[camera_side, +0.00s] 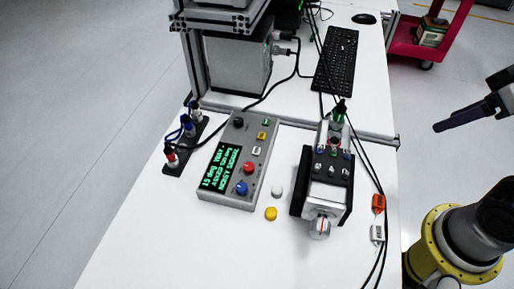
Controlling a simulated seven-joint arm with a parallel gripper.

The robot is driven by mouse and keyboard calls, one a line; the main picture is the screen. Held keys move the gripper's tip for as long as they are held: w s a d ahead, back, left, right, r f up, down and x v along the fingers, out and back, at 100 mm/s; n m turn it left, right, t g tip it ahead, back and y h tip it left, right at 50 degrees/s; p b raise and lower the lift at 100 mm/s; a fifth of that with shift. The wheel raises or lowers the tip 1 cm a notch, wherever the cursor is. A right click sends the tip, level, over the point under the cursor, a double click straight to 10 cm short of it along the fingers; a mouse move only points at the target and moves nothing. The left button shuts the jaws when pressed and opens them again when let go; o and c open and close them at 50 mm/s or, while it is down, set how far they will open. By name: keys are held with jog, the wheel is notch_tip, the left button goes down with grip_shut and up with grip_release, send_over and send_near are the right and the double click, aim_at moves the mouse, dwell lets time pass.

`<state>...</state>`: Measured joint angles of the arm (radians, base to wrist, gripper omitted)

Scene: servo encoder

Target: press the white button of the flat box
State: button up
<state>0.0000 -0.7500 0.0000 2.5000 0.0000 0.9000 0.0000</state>
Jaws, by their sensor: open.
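The flat box (224,197) is a grey panel lying on the white table, with a dark display of green text at its left. Its white button (257,151) is a small pale square on the upper right part, below a yellow button (261,136) and a green one (266,122). A black knob (238,122), a red button (249,168) and a blue button (241,187) are also on it. My gripper (462,104) is open and empty at the right edge, well apart from the box. Part of it is cut off by the frame.
A silver and black device (325,190) stands right of the box. A white round piece (277,191) and a yellow one (270,213) lie between them. Coloured connectors (187,127) stand on a black strip at left. Black cables cross the table. The front table is clear.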

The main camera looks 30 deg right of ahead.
grip_shut()
dwell(1.5)
